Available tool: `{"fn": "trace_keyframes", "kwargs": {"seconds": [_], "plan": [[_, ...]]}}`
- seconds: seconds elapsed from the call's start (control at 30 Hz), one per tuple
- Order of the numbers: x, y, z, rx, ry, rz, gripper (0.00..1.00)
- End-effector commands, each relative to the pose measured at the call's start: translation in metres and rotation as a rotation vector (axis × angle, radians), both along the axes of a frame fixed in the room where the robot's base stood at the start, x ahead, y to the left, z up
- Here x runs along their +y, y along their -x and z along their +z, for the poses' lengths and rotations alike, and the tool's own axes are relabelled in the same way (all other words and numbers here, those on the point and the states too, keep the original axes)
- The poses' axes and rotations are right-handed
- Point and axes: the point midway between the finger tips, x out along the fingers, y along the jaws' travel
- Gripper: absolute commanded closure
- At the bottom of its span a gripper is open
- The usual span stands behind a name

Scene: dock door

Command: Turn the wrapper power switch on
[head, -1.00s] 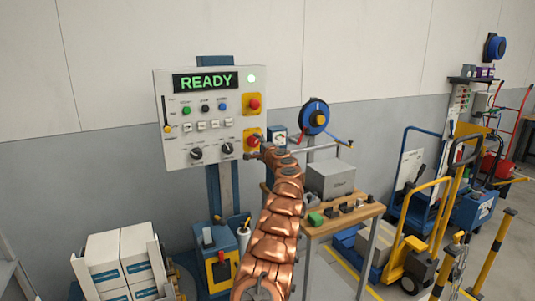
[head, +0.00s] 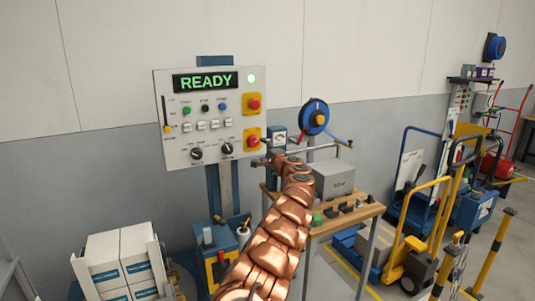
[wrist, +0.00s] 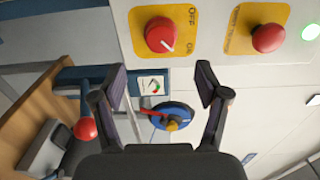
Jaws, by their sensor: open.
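The wrapper power switch (head: 252,140) is a red rotary knob on a yellow plate at the lower right of the control panel (head: 185,148). In the wrist view the red knob (wrist: 160,35) lies beyond the fingertips, with OFF and ON lettering beside it. Its white pointer mark slants toward the ON side. The panel display (head: 206,82) reads READY in green, and a green lamp (head: 252,78) is lit. My gripper (wrist: 160,82) is open and empty, apart from the knob. In the head view it is below and right of the switch.
A red push button (wrist: 268,38) on a yellow plate neighbours the switch. A blue hose reel (head: 315,117) hangs right of the panel. A wooden bench (head: 345,222) with a grey box (head: 334,179) stands below it. Boxes (head: 121,262) are at lower left.

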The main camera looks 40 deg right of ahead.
Motion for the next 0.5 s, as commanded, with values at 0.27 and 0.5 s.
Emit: {"fn": "trace_keyframes", "kwargs": {"seconds": [0.27, 0.5], "plan": [[0.0, 0.012, 0.002, -0.003, -0.003, -0.007, 0.26], [0.004, 0.019, 0.001, -0.002, 0.0, -0.005, 0.26]]}}
